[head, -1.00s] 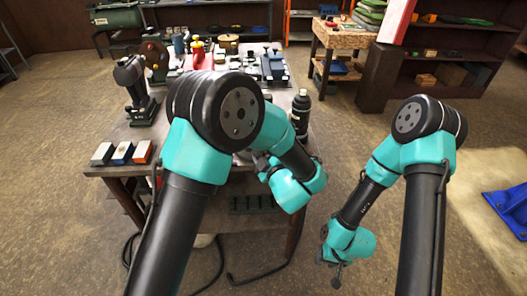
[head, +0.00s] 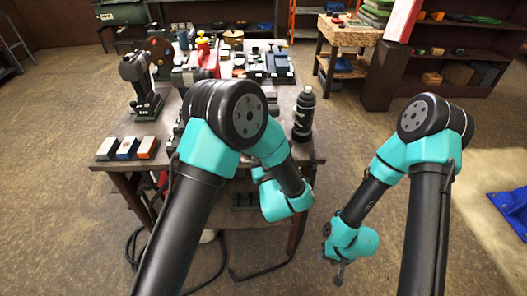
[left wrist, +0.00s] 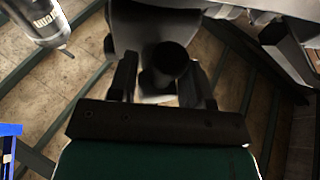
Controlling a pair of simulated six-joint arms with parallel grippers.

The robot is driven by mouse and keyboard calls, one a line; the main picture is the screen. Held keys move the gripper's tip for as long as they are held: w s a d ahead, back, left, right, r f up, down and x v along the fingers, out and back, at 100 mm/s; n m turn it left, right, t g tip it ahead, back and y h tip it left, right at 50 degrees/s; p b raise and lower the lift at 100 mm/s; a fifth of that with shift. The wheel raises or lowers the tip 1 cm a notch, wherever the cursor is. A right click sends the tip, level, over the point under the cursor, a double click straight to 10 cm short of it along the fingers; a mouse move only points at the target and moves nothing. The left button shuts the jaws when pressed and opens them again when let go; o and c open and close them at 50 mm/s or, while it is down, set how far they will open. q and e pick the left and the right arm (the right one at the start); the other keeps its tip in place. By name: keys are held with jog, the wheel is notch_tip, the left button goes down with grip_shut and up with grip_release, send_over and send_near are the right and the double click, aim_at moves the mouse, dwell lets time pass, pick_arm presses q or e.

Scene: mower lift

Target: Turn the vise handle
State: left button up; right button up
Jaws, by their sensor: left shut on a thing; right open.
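In the left wrist view my left gripper (left wrist: 163,88) has its two dark fingers on either side of a dark, round-ended piece, which looks like the vise handle (left wrist: 170,58). The fingers are shut on it. A grey curved body above it looks like part of the vise (left wrist: 210,25). In the head view my left arm covers the left gripper and the handle at the front of the workbench (head: 205,112). My right gripper (head: 340,275) is open and empty, hanging low over the floor, right of the bench and apart from it.
A dark bottle (head: 304,115) stands at the bench's right edge. Several coloured blocks, including a blue one (head: 128,148), lie at the front left. A dark drill-like tool (head: 140,85) stands behind them.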

pick_arm(q)
jog(key=shift+a+m+t+h, duration=0.2)
jog(key=shift+m+h, duration=0.25)
jog(key=shift+m, duration=0.65)
jog(key=shift+a+m+t+h, duration=0.15)
jog(key=shift+m+h, duration=0.3)
jog(key=shift+m, duration=0.65)
jog(key=o, duration=0.9)
jog(key=shift+s, duration=0.1)
